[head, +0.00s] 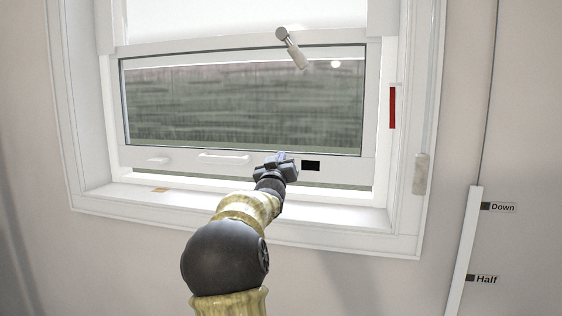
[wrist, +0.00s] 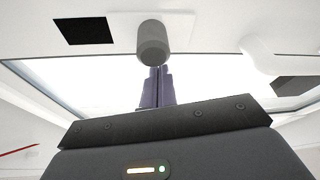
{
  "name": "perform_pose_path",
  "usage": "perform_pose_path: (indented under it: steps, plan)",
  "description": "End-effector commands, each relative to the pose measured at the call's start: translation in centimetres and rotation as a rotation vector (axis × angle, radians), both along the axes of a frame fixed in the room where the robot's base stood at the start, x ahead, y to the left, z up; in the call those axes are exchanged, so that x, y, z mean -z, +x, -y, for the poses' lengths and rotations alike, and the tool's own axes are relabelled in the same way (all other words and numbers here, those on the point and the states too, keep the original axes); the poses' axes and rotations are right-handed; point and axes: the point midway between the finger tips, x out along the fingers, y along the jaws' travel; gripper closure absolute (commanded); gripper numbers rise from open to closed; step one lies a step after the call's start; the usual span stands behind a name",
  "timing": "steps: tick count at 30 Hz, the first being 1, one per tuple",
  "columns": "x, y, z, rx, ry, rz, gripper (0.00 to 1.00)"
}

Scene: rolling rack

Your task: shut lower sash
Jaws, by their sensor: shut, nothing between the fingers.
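The lower sash (head: 135,152) is a white-framed glass pane in the window. It stands slightly raised, with a narrow strip of outside showing between its bottom rail and the sill (head: 330,205). A pale pull handle (head: 224,156) is on the rail left of my gripper. My gripper (head: 281,156) is shut and empty in front of the bottom rail, left of a black rectangle (head: 311,165). In the wrist view my shut fingers (wrist: 155,72) point at a grey cylindrical knob (wrist: 152,42) on a white plate. I cannot tell whether they touch it.
A grey lever (head: 292,48) hangs at the top of the pane. A red strip (head: 392,107) and a pale catch (head: 421,173) are on the right frame. A white strip (head: 465,250) with "Down" and "Half" labels is at right. A small brown patch (head: 160,189) lies on the sill.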

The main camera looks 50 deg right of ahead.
Motion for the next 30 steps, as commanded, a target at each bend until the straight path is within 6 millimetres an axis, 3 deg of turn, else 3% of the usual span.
perform_pose_path:
  steps: [1, 7, 30]
  plan:
    - [-1.1, 0.1, -0.1, -0.001, -0.002, 0.002, 1.0]
    - [-3.3, 0.5, -0.4, -0.002, -0.003, 0.002, 1.0]
    - [0.3, -3.7, -8.8, -0.006, -0.001, 0.003, 1.0]
